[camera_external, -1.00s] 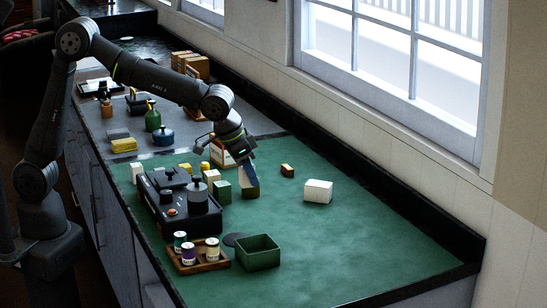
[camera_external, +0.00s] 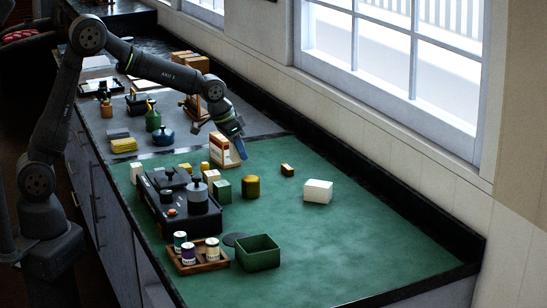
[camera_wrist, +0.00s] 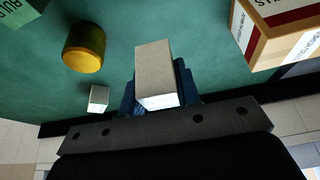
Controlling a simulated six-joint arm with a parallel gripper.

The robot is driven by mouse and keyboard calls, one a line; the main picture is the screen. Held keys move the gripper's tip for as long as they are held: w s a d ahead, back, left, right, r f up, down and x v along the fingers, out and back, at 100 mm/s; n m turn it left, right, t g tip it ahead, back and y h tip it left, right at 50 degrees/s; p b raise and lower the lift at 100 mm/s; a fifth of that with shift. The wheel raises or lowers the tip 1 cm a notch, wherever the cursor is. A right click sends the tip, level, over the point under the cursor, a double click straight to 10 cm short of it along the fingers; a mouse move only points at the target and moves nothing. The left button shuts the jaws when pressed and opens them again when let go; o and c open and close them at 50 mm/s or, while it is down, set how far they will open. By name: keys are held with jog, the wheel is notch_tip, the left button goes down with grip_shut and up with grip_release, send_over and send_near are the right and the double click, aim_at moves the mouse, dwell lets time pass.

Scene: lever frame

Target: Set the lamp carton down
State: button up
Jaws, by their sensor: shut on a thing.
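My gripper (camera_external: 240,150) is shut on a small beige carton with a bright white end, taken as the lamp carton (camera_wrist: 155,72). In the wrist view the carton sits between the blue fingers (camera_wrist: 158,92). In the external view the fingers hide it, and they point down over the back of the green mat (camera_external: 330,235). They are just right of a white, red and tan box (camera_external: 222,148). The gap below the carton is hard to judge.
A yellow cylinder (camera_external: 250,186) and a green box (camera_external: 222,190) stand nearer the camera. A small red-brown block (camera_external: 287,170) and a white box (camera_external: 318,191) are to the right. A green bin (camera_external: 258,252) stands in front. The mat's right side is clear.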

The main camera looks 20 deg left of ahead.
send_over(241, 176)
notch_tip(241, 176, down, 3)
jog(key=shift+w+a+r, duration=0.1)
jog(key=shift+w, duration=0.05)
jog(key=shift+f, duration=2.05)
jog(key=shift+f, duration=0.1)
jog(key=o, duration=0.9)
jog(key=shift+o, duration=0.2)
jog(key=v, duration=1.2)
